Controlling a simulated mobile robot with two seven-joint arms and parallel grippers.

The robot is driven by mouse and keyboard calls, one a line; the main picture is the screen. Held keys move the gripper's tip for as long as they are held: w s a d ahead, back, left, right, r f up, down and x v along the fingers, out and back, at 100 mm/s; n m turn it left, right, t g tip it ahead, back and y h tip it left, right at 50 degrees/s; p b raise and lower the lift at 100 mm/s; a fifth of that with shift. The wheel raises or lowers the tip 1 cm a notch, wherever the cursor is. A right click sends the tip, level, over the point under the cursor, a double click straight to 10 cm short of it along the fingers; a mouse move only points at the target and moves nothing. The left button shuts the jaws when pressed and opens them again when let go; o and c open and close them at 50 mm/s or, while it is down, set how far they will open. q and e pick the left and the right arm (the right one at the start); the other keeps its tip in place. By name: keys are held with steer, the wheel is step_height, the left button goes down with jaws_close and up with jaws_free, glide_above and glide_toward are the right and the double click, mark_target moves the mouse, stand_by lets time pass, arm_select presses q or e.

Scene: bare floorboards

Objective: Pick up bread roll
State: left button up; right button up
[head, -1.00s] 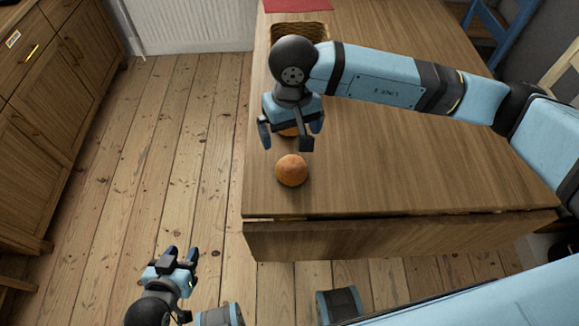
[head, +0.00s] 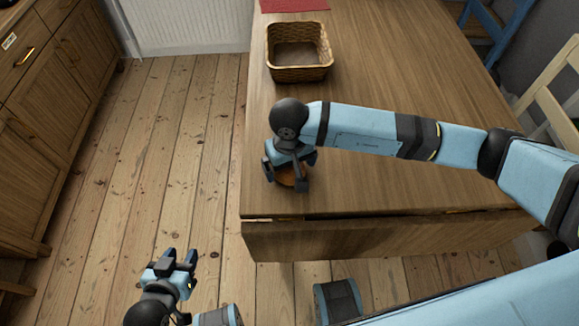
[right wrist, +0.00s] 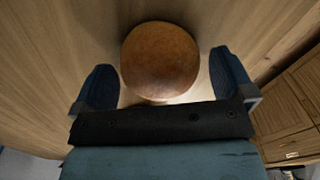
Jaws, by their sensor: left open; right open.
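A round brown bread roll (head: 287,180) sits on the wooden table near its front left edge, partly covered by my right gripper (head: 285,176) in the head view. In the right wrist view the bread roll (right wrist: 160,60) lies between the two spread fingers, with a gap showing on both sides. My right gripper is open, pointing down around the roll. My left gripper (head: 180,259) is open and empty, low over the floor left of the table.
An empty wicker basket (head: 299,72) stands toward the back of the table (head: 400,80), near a red mat (head: 293,5). Chairs (head: 552,90) stand at the right side. A wooden cabinet (head: 55,100) is at the left, with open floorboards between.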

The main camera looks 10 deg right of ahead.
steer(key=shift+f, duration=0.45)
steer(key=shift+c, duration=0.2)
steer(key=c, duration=0.7)
steer(key=shift+c, duration=0.2)
steer(key=shift+r, duration=0.15)
